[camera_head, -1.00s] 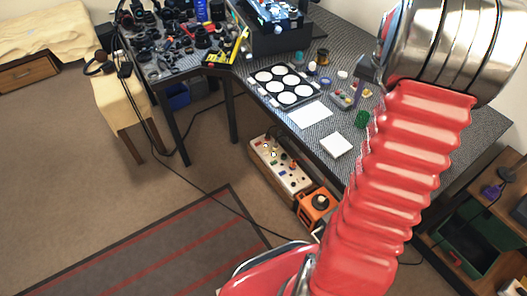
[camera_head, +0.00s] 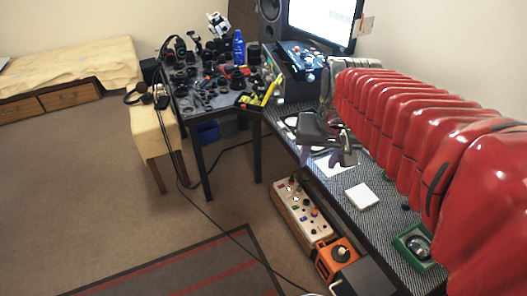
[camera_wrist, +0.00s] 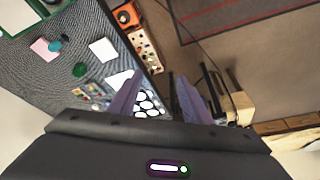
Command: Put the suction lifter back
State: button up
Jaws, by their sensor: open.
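My gripper (camera_head: 325,158) is in the air over the near edge of the workbench. In the wrist view its two purple fingers (camera_wrist: 157,84) stand apart with nothing held between them. I cannot pick out the suction lifter for certain. A small teal knob-like thing (camera_wrist: 55,45) lies by a pink square on the bench in the wrist view, apart from my gripper; I cannot tell whether it is the lifter. A dark green round thing (camera_wrist: 80,70) is close to it. My arm hides much of the bench in the head view.
A white box (camera_head: 362,196) and a green tray with a round part (camera_head: 416,244) are on the bench. A tray of white discs (camera_wrist: 148,104) lies beyond my fingers. A power strip (camera_head: 300,208) and an orange box (camera_head: 337,256) are below the bench edge. Lenses crowd the far table.

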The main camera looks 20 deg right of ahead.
jog(key=s+a+f+n+t+y, duration=0.1)
jog(key=s+a+n, duration=0.3)
jog(key=s+a, duration=0.5)
jog(key=shift+a+t, duration=0.4)
jog(key=shift+a, duration=0.55)
jog(key=shift+c, duration=0.6)
